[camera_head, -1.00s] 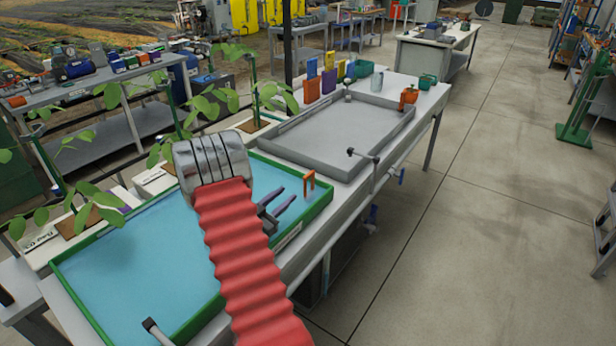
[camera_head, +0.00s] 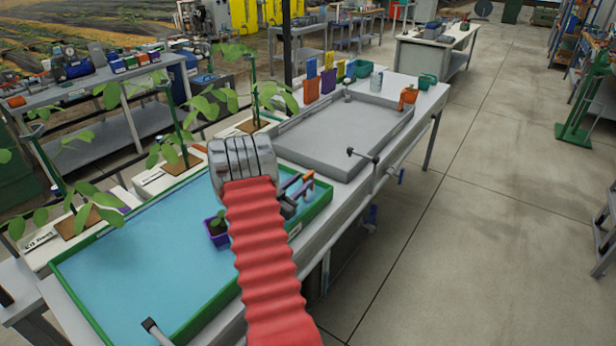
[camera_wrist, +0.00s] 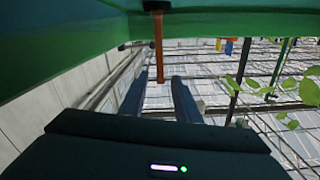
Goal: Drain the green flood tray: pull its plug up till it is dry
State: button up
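The green flood tray (camera_head: 160,212) holds a sheet of blue water on the near bench. The plug's orange handle (camera_head: 290,182) stands near the tray's far right corner, partly hidden by my gripper (camera_head: 299,191). In the wrist view the orange handle (camera_wrist: 158,48) is an upright bar ahead of my gripper (camera_wrist: 158,80), lined up between its two fingers. The fingers are apart with nothing clasped between them. I cannot tell whether the handle's end has entered the gap. The plug's lower part is hidden. Green tray surface fills the top of the wrist view.
A purple pot with a seedling (camera_head: 217,228) stands in the green tray, beside my arm. An empty grey tray (camera_head: 340,135) lies behind it. Leafy potted plants (camera_head: 177,160) line the left edge. The floor at right (camera_head: 480,240) is clear.

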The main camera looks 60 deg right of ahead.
jog(key=shift+s+d, duration=0.2)
jog(key=shift+d, duration=0.95)
jog(key=shift+s+d, duration=0.15)
jog(key=shift+d, duration=1)
jog(key=shift+c, duration=0.5)
grip_shut()
